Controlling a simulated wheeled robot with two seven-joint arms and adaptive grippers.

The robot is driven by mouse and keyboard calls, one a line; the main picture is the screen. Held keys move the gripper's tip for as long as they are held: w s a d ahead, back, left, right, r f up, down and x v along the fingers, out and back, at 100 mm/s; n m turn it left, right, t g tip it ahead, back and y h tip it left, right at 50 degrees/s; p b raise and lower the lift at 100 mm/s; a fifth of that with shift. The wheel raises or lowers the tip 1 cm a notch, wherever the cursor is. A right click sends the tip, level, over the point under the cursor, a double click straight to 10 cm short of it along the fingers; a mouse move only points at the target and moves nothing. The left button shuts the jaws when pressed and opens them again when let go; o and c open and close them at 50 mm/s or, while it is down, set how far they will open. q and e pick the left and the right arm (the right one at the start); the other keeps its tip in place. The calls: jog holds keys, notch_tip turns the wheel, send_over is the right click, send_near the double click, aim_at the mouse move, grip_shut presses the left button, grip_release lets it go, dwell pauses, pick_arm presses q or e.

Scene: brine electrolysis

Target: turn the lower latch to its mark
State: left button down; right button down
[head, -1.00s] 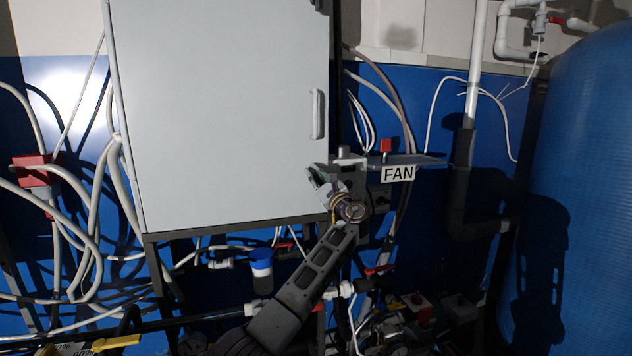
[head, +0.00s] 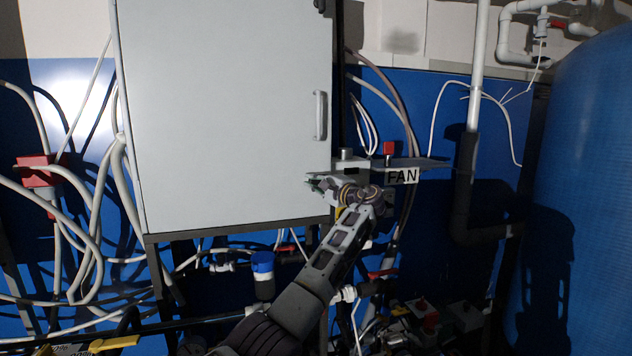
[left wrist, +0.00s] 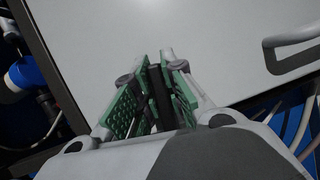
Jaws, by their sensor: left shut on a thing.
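The large pale grey cabinet door (head: 225,110) fills the upper left middle of the head view, with its handle (head: 320,116) at the right. My left gripper (head: 314,182) is at the door's lower right edge, below the handle. In the left wrist view its green pads are closed on a narrow dark piece, the lower latch (left wrist: 159,92), with the door behind. The latch is hidden by the gripper in the head view, and its angle is hard to tell. I cannot make out its mark. My right gripper is not in view.
A shelf with a FAN label (head: 402,176) and a red button (head: 389,148) juts out just right of my left gripper. A large blue tank (head: 585,190) stands at the right. Cables hang at the left, and pipes and a blue-capped part (head: 262,263) lie below.

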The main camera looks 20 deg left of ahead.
pick_arm(q)
jog(key=shift+f+n+g+h, duration=0.3)
jog(key=shift+n+g, duration=0.1)
jog(key=shift+n, duration=0.5)
jog(key=c, duration=1.5)
grip_release()
jog(key=shift+r, duration=0.1)
jog(key=shift+d, duration=0.1)
jog(key=shift+v, duration=5.9)
